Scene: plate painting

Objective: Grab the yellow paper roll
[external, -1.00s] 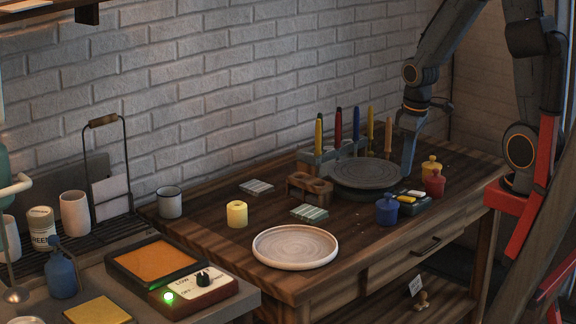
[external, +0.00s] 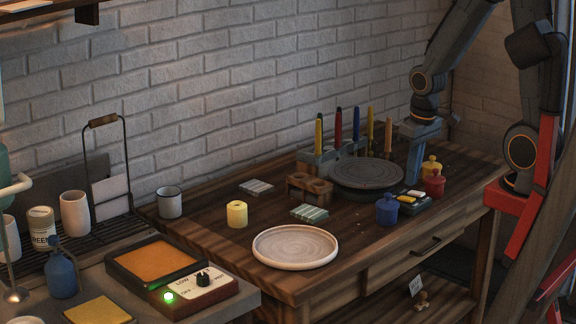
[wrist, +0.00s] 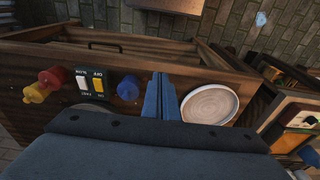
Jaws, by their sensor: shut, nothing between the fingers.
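The yellow paper roll (external: 237,214) stands upright on the wooden table, left of the white plate (external: 295,247). My gripper (external: 413,182) is at the right part of the table, beside the grey turntable (external: 367,173) and behind the small pots. It points down, shut and empty, well apart from the roll. In the wrist view my gripper's fingers (wrist: 160,78) are closed together, with the plate (wrist: 209,104) to their right. The yellow roll does not show in the wrist view.
Blue (external: 387,209), red (external: 434,184) and yellow (external: 431,166) pots stand near a switch box (external: 412,200). Coloured brushes stand in a rack (external: 318,165) at the back. A wooden holder (external: 309,187) and a striped tile (external: 309,213) lie between my gripper and the roll. A mug (external: 169,203) stands behind the roll.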

